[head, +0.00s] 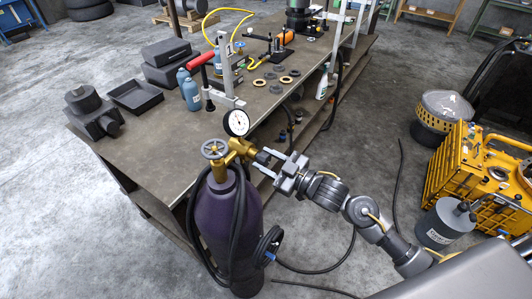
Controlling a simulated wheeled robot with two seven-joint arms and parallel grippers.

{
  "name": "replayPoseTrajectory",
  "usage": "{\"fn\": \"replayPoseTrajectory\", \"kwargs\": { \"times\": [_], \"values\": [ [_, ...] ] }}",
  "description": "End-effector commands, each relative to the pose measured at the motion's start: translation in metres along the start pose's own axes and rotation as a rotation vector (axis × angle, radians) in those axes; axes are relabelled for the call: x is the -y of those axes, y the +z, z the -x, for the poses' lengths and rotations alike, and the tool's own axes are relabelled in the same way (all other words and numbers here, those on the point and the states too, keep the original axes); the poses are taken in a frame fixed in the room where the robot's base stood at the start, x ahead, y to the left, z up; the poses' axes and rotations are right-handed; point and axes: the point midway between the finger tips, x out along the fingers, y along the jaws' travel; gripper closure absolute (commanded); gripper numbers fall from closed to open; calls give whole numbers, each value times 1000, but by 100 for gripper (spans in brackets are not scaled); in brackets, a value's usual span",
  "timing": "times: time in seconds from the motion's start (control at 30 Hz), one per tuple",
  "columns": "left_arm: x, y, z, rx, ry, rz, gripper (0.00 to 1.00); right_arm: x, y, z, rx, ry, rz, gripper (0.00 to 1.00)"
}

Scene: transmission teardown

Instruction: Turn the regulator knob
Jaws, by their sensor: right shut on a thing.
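A dark purple gas cylinder (228,220) stands upright at the front edge of the workbench. A brass regulator (242,150) with a round white gauge (236,122) sits on its top, next to a grey valve handwheel (214,149). The dark regulator knob (262,157) points right from the brass body. My right gripper (267,161) reaches in from the right and is shut on the knob, one finger on each side. The fingers partly hide the knob. My left gripper is not in view.
A black hose (238,215) drapes over the cylinder and runs along the floor. The workbench (150,150) behind holds blue bottles (190,92), a black tray (135,96), rings and tools. A yellow machine (462,165) and grey canister (440,225) stand at right.

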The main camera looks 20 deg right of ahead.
Motion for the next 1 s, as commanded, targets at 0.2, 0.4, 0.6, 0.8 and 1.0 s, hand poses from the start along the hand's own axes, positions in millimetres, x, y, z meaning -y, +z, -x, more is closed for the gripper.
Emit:
{"fn": "replayPoseTrajectory", "kwargs": {
  "times": [0.2, 0.4, 0.6, 0.8, 1.0],
  "values": [
    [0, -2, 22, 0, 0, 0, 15, 1, -1, 0, 12, -3, -192, 85],
    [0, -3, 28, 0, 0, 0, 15, 2, 0, 0, 16, -2, -329, 85],
    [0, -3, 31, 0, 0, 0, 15, 1, 1, 0, 19, -1, -421, 85],
    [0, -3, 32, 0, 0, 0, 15, 1, 2, 0, 20, 0, -469, 85],
    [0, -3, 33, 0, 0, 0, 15, 1, 2, 0, 21, 0, -482, 85]
  ]
}}
